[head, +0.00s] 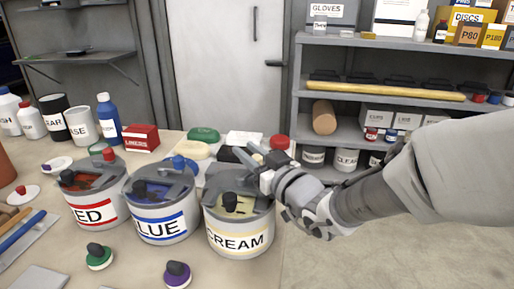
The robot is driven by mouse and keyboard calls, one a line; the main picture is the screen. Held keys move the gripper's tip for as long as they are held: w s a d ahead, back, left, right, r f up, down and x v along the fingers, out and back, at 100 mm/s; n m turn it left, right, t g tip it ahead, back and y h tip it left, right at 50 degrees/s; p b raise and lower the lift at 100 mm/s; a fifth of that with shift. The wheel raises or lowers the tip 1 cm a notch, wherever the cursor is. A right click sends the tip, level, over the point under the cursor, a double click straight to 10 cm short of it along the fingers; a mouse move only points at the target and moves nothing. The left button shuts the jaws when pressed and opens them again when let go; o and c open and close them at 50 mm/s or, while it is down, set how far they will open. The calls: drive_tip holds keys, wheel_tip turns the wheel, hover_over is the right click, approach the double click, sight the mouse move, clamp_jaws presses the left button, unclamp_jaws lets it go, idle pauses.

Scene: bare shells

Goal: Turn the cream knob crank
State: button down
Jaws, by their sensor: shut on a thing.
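The cream tin (240,238), labelled CREAM, stands at the right end of the bench with a grey lid frame, a black knob (230,201) at its front and pale cream contents showing. My gripper (250,157) reaches in from the right, above the back of this tin. Its fingers are shut on what appears to be the cream knob crank. The gripped part is mostly hidden by the fingers, so I cannot make out its shape or its angle.
The blue tin (162,226) and the red tin (95,212) stand in a row to the left. Green (99,258) and purple (177,275) knobbed discs lie in front. A red box (140,138) and bottles stand behind. Shelves (400,50) are at the back right, with open floor before them.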

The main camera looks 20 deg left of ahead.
drive_tip(key=shift+d, duration=0.1)
idle(0.3)
drive_tip(key=c, duration=0.6)
unclamp_jaws()
drive_tip(key=shift+d, duration=0.1)
